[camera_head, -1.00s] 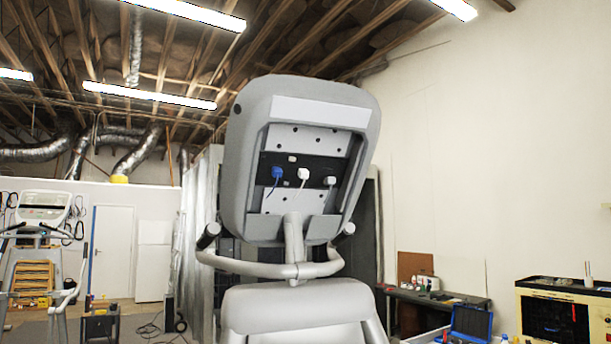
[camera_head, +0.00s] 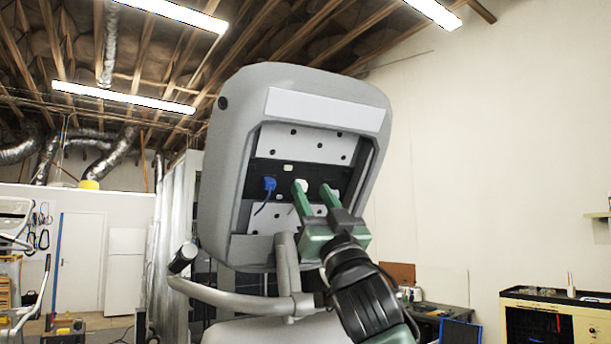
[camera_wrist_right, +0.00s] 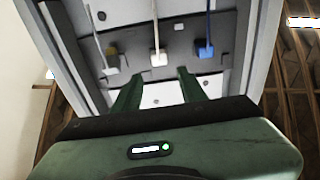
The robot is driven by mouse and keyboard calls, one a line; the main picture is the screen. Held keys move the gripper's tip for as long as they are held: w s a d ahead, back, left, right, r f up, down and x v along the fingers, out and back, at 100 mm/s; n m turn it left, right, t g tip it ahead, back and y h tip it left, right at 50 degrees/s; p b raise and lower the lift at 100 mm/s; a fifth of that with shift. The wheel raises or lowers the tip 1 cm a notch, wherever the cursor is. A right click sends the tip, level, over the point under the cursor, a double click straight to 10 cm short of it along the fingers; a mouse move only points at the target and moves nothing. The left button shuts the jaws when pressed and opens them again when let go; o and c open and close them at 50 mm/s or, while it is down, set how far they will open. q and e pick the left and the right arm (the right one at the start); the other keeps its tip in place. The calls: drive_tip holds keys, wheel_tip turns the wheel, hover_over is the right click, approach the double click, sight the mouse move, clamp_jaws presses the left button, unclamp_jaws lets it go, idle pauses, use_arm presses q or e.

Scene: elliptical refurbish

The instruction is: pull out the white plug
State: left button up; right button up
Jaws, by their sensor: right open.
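The white plug (camera_head: 301,185) sits in the middle of the dark socket strip in the recess of the console's back. It also shows in the right wrist view (camera_wrist_right: 158,58), with its pale cord. My right gripper (camera_head: 313,190) is open and reaches up into the recess, in front of the plugs. In the right wrist view its fingertips (camera_wrist_right: 159,76) lie either side of the white plug's line, just short of it; I see no contact. A blue plug (camera_head: 269,184) sits to its left. My left gripper is not in view.
The grey console (camera_head: 222,170) frames the recess with raised side walls close to the gripper. A curved handlebar (camera_head: 225,293) runs below it. A workbench (camera_head: 550,300) stands far right. The space right of the console is open to the wall.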

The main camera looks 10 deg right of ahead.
sight(304, 184)
drive_tip(key=x, duration=0.1)
drive_tip(key=p+x, duration=0.1)
drive_tip(key=x, duration=0.1)
drive_tip(key=shift+w+a+f, duration=0.2)
drive_tip(key=shift+w+a, duration=0.05)
drive_tip(key=shift+w+a+p, duration=0.15)
drive_tip(key=shift+w+p, duration=0.15)
drive_tip(key=shift+w, duration=0.6)
drive_tip(key=shift+s+r, duration=0.1)
drive_tip(key=shift+s, duration=0.2)
clamp_jaws()
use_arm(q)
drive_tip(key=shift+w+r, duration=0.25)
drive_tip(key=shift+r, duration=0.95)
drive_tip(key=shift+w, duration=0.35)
